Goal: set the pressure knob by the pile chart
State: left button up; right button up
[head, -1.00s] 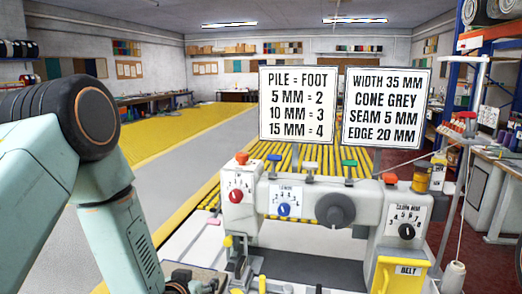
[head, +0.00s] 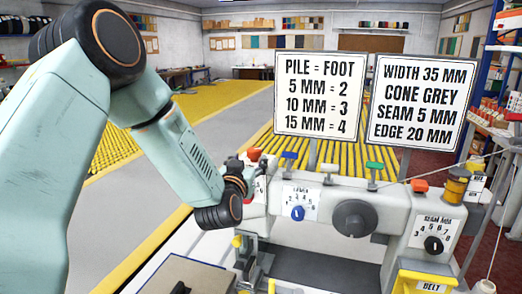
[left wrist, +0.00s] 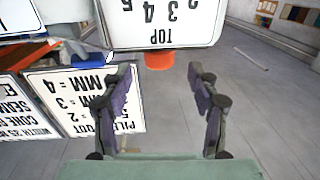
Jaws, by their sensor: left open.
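The pile chart (head: 318,95) stands above the machine and reads 5 MM = 2, 10 MM = 3, 15 MM = 4. My left gripper (head: 248,178) is at the machine's left head, in front of the red knob's dial, and hides the knob in the head view. In the left wrist view the picture is upside down: the open, empty jaws (left wrist: 160,78) face a white dial plate (left wrist: 165,22) marked TOP with 2 3 4 5. A red-orange cap (left wrist: 159,60) shows between the fingers. The knob and its setting are not visible. My right gripper is not in view.
Beside the dial are a blue LOWER knob (head: 298,213), a large grey handwheel (head: 354,218) and a black SEAM MM knob (head: 433,244). Coloured caps line the machine top. A second sign (head: 416,103) stands right of the chart. A grey floor strip lies left behind.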

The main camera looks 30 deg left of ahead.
aim_at(252, 155)
pick_arm(q)
jog(key=shift+w+r, duration=0.2)
jog(key=shift+w, duration=0.05)
jog(key=x, duration=0.6)
jog(key=shift+w+a+f+p, duration=0.1)
jog(key=shift+a+f+p, duration=0.05)
jog(key=shift+f+p, duration=0.25)
jog(key=shift+s+d+r, duration=0.3)
jog(key=shift+d+r, duration=0.05)
jog(key=shift+r, duration=0.1)
jog(key=shift+w+a+f, duration=0.3)
jog(key=shift+w+f, duration=0.1)
jog(key=shift+w, duration=0.1)
jog(key=c, duration=0.4)
jog(key=shift+s+d+r, duration=0.15)
jog(key=shift+s+r, duration=0.05)
jog(key=c, duration=0.5)
jog(key=shift+c, duration=1.4)
